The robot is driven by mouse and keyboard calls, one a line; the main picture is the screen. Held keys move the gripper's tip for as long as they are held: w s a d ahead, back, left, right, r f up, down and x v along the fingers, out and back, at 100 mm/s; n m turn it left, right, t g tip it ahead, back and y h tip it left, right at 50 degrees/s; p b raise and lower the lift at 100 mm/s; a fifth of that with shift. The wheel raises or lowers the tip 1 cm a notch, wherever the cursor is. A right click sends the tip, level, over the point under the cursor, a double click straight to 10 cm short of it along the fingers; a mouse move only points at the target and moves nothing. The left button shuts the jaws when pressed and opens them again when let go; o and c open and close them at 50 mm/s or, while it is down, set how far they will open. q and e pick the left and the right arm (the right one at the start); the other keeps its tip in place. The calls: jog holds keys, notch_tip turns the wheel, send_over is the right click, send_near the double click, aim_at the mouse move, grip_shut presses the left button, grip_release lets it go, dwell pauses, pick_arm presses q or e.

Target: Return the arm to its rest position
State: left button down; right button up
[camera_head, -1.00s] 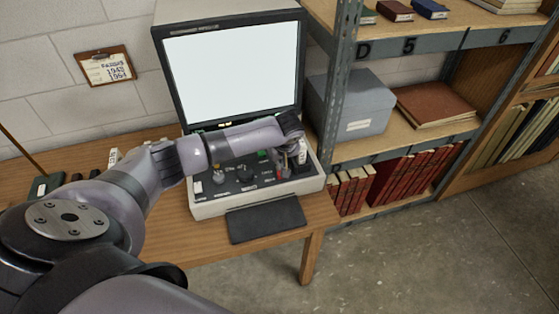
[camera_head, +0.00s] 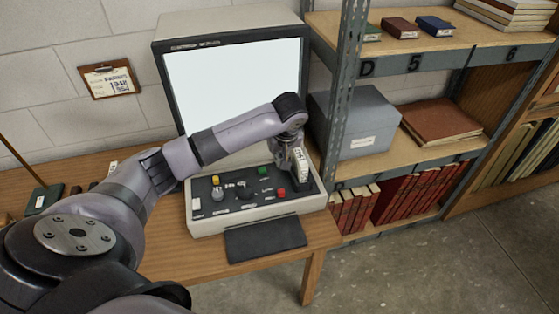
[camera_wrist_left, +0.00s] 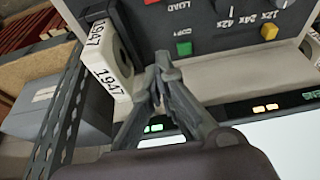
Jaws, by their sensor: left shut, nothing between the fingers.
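My left arm reaches in from the left over the desk. My left gripper (camera_head: 286,158) points down above the right part of the microfilm reader's control panel (camera_head: 245,205). In the left wrist view the gripper (camera_wrist_left: 163,62) has its fingers together with nothing between them. A white box (camera_head: 301,161) labelled 1947 stands just right of the gripper; it also shows in the left wrist view (camera_wrist_left: 107,72), close beside the fingers. My right gripper is out of view.
The reader's bright screen (camera_head: 235,85) stands behind my forearm. A metal shelf post (camera_head: 340,95) rises close to the right, with a grey box (camera_head: 360,118) on the shelf. A black pad (camera_head: 265,240) lies at the desk's front. The floor (camera_head: 400,265) at right is clear.

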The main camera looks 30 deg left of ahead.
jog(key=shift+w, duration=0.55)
